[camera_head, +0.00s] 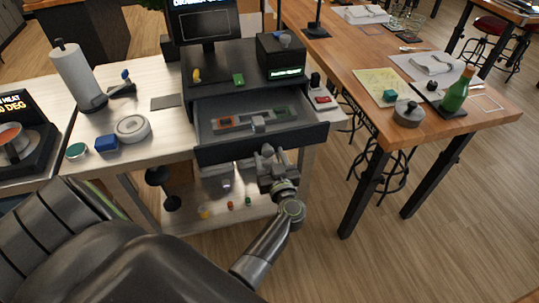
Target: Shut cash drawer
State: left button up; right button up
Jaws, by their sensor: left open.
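The dark cash drawer (222,153) is pulled out toward me from under the register (222,72) on the light wooden table. Its inside shows, with an orange-red item (228,122), a small grey block (258,124) and a dark green item (283,114). My left gripper (267,152) is open, at the right half of the drawer's front panel, and overlaps the panel in the picture. I cannot tell whether it touches the panel. My right gripper is not in view.
A black box printer (281,55) stands on the register. A wooden table (445,125) with a green bottle (457,91) stands at the right. Open floor lies between.

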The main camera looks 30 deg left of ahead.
aim_at(262, 134)
pick_arm(q)
jog(key=shift+r, duration=0.1)
jog(key=c, duration=0.9)
jog(key=shift+w+a+r, duration=0.1)
jog(key=shift+w+a, duration=0.15)
jog(key=shift+a, duration=0.05)
jog(key=shift+c, duration=0.3)
jog(key=p+x, duration=0.2)
jog(key=x, duration=0.6)
jog(key=shift+w+a, duration=0.25)
jog(key=shift+w, duration=0.05)
jog(key=b+x, duration=0.1)
jog(key=x, duration=0.9)
jog(key=shift+a, duration=0.1)
jog(key=o, duration=1)
jog(key=shift+c, duration=0.2)
